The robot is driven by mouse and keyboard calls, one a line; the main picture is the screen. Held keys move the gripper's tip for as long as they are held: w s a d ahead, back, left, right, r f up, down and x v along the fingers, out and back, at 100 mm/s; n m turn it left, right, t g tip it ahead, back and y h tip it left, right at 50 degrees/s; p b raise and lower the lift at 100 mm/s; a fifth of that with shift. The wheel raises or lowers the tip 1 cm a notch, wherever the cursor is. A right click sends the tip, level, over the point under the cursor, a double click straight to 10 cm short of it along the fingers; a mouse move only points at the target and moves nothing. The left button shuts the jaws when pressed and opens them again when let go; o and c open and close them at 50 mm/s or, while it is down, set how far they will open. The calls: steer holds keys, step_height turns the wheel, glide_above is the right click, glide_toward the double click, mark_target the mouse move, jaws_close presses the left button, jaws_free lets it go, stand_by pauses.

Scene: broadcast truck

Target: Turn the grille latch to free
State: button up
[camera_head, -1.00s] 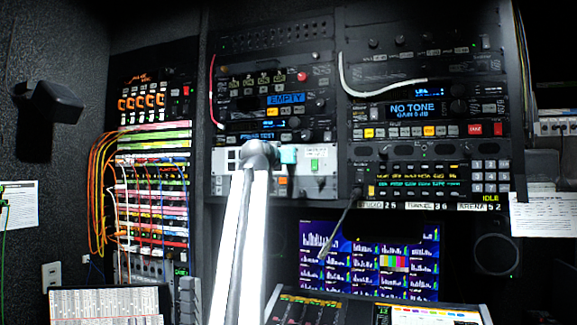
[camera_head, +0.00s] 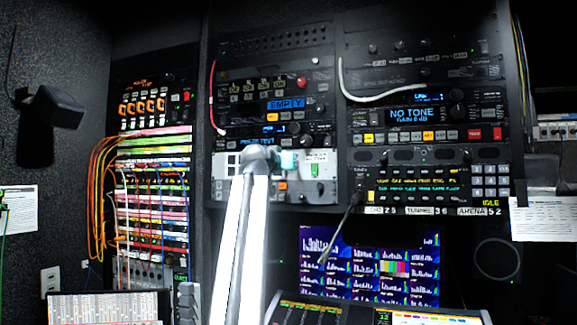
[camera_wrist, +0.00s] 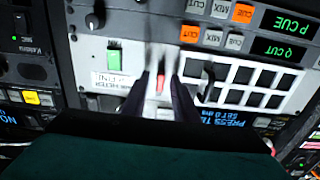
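My gripper (camera_wrist: 162,72) is at a pale grey rack panel (camera_wrist: 90,62) in the wrist view. Its two dark fingers with pale tips point at the panel. A small red piece (camera_wrist: 161,83) shows between them; I cannot tell whether it is the grille latch or whether the fingers touch it. A block of dark rectangular openings (camera_wrist: 242,82) lies right of the fingers, with a black curved piece (camera_wrist: 207,80) at its near edge. In the head view my gripper (camera_head: 287,160) is in front of the same panel (camera_head: 325,190), and my arm hides part of it.
A green switch (camera_wrist: 115,56) is left of the fingers on the panel. Orange and white buttons (camera_wrist: 215,37) are close by. In the head view, a thin microphone (camera_head: 340,225) stands right of my arm, over a console (camera_head: 300,312), and patch cables (camera_head: 105,190) hang at left.

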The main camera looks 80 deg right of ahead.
steer(key=shift+a, duration=0.15)
steer(key=w+a+p, duration=0.2)
steer(key=a+p, duration=0.2)
steer(key=a, duration=0.9)
steer(key=shift+w+a, duration=0.15)
steer(key=shift+w, duration=0.15)
stand_by(0.6)
